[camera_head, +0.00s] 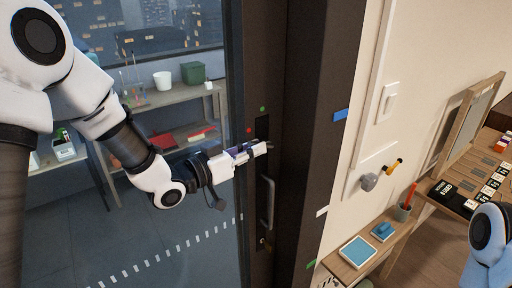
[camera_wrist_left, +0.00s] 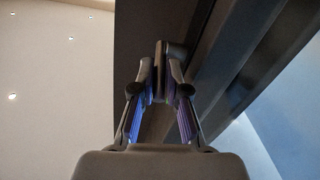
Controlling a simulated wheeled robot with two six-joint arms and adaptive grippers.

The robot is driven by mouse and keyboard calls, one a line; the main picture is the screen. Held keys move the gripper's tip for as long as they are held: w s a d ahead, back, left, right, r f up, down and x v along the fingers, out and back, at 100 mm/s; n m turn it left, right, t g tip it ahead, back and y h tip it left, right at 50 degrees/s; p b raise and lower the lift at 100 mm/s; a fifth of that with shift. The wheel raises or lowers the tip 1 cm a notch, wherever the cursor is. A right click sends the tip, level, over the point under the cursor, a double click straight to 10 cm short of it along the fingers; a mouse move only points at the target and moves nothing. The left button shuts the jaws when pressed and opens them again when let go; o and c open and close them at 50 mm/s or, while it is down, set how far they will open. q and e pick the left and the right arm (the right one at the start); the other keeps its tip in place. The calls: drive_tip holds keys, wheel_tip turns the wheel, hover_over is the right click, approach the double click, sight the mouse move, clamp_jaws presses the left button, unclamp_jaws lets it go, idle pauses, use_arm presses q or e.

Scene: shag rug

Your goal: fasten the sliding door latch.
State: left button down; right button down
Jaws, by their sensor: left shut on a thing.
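The sliding door (camera_head: 258,60) has a dark frame with a glass pane on its left. The latch (camera_head: 270,144) is a small piece on the dark frame, mostly hidden by my left gripper (camera_head: 262,149). In the left wrist view the fingers of my left gripper (camera_wrist_left: 160,74) are closed around the dark latch piece (camera_wrist_left: 161,54). A green dot (camera_head: 262,108) and a red dot (camera_head: 249,130) sit on the frame near the latch. The door's vertical pull handle (camera_head: 268,202) is below the gripper. My right gripper is outside the view; only part of that arm shows at bottom right.
A desk with boxes is at far right. Behind the glass stand shelves (camera_head: 165,98) with pots.

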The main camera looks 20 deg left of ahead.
sight(250, 107)
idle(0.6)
use_arm(q)
drive_tip(key=c, duration=1.5)
unclamp_jaws()
drive_tip(key=shift+a, duration=0.1)
drive_tip(key=shift+o, duration=0.2)
drive_tip(key=shift+a, duration=0.2)
drive_tip(key=shift+d, duration=0.1)
drive_tip(key=shift+r, duration=0.5)
wheel_tip(250, 107, up, 9)
drive_tip(key=shift+r, duration=0.1)
